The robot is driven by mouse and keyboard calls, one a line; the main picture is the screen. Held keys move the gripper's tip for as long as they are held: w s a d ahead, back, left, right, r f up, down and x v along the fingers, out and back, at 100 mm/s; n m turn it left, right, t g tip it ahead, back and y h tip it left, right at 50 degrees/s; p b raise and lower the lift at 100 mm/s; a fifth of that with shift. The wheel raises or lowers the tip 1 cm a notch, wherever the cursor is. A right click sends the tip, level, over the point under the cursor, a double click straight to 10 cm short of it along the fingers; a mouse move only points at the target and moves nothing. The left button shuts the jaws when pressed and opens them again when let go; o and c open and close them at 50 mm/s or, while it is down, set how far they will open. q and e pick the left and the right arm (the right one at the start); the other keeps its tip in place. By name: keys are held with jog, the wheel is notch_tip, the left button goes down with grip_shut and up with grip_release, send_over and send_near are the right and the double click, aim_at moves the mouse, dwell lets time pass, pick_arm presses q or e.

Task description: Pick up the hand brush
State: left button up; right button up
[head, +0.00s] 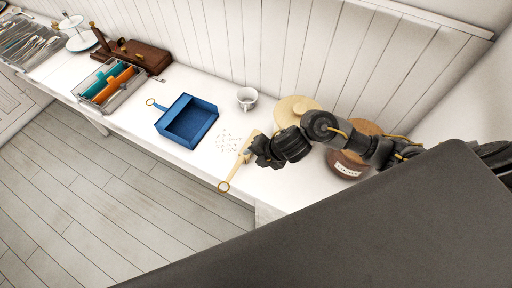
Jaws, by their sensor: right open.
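The hand brush (228,181) lies on the white counter near its front edge. It has a pale wooden handle with a ring at the end that reaches to the counter's edge. My right gripper (254,153) is open at the brush's upper end and hides part of it. I cannot tell whether the fingers touch the brush. A blue dustpan (188,122) lies to the left of the brush, with scattered crumbs (229,139) between them. My left gripper is not in view.
A white cup (247,97) stands behind the crumbs. A round cream lid (293,108) and a labelled brown jar (346,165) are close to my right arm. A grey tray (109,91) with teal and orange items and a brown case (139,56) stand farther left.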

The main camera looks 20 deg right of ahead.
aim_at(241, 160)
jog(key=b+x, duration=0.1)
jog(key=x, duration=0.3)
jog(key=shift+w+a+f, duration=0.1)
jog(key=shift+a+f, duration=0.1)
jog(key=shift+f, duration=0.05)
jog(key=shift+b+x, duration=0.45)
jog(key=shift+x, duration=2.7)
jog(key=shift+w, duration=0.15)
jog(key=shift+c, duration=0.4)
jog(key=shift+r, duration=0.1)
grip_shut()
